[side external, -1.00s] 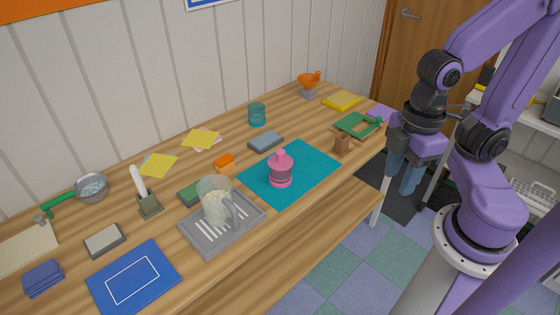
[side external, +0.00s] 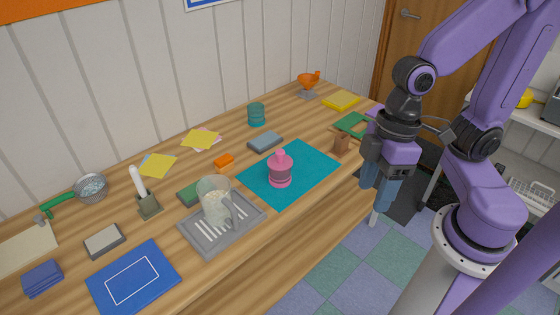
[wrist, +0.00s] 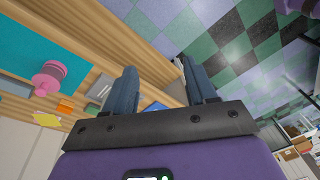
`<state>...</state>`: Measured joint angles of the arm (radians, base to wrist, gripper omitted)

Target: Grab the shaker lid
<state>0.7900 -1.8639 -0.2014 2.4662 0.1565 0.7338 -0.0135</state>
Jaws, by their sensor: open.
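A pink shaker with a narrower pink lid (side external: 280,157) on top stands upright on a teal mat (side external: 312,160) on the wooden table. The shaker's body (side external: 280,178) has a dark band around it. In the wrist view the shaker (wrist: 49,77) shows at the left, on the teal mat (wrist: 40,40). My gripper (side external: 377,203) is off the table's front edge, to the right of the shaker and well apart from it. Its two blue-grey fingers (wrist: 160,85) are spread with nothing between them.
Left of the mat, a clear pitcher (side external: 214,200) with pale contents stands on a grey tray (side external: 190,238). A brown block (side external: 341,144) stands right of the mat. A teal cup (side external: 257,114) and a blue-grey box (side external: 265,141) are behind. The mat's front part is clear.

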